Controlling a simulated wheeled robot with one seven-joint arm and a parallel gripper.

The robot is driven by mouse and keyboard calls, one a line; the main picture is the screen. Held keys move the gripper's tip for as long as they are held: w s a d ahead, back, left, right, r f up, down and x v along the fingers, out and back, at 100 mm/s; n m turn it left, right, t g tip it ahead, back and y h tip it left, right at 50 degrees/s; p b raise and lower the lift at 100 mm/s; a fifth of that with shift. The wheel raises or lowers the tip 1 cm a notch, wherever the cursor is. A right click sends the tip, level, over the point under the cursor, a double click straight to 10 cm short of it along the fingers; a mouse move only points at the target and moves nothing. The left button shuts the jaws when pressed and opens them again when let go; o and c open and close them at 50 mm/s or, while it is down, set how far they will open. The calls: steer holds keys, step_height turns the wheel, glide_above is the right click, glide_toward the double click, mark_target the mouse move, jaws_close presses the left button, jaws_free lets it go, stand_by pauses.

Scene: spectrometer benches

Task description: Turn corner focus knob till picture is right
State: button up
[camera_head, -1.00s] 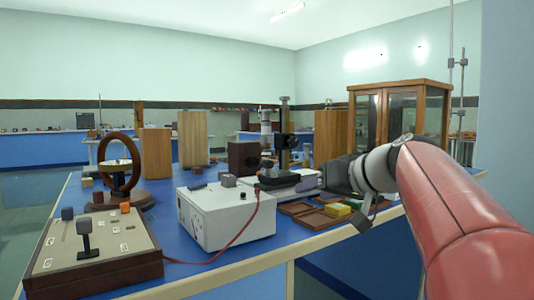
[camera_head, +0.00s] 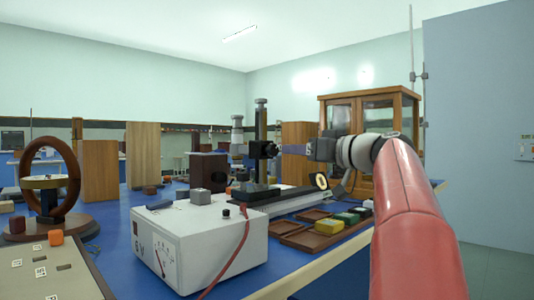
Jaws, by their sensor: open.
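A dark upright stand (camera_head: 261,120) rises from a black base on the blue bench. A dark block with a round knob-like end (camera_head: 268,150) sits on it at mid height; I cannot tell if this is the focus knob. My gripper (camera_head: 283,150) comes in from the right, level with this block and open. Its tips are close to the knob-like end; contact cannot be told. A small dark plate with a pale round patch (camera_head: 320,182) stands below my gripper; whether it is the picture is unclear.
A white meter box (camera_head: 205,235) with a red lead fills the front. Wooden trays with small colored blocks (camera_head: 327,226) lie at right. A wooden ring stand (camera_head: 48,190) stands left, a glass cabinet (camera_head: 368,110) behind my arm. A pale blue panel (camera_head: 480,130) is at far right.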

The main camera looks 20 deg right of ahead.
mark_target(275, 150)
steer(key=p+x, duration=0.1)
steer(key=x, duration=0.6)
steer(key=shift+w, duration=0.15)
steer(key=c, duration=1)
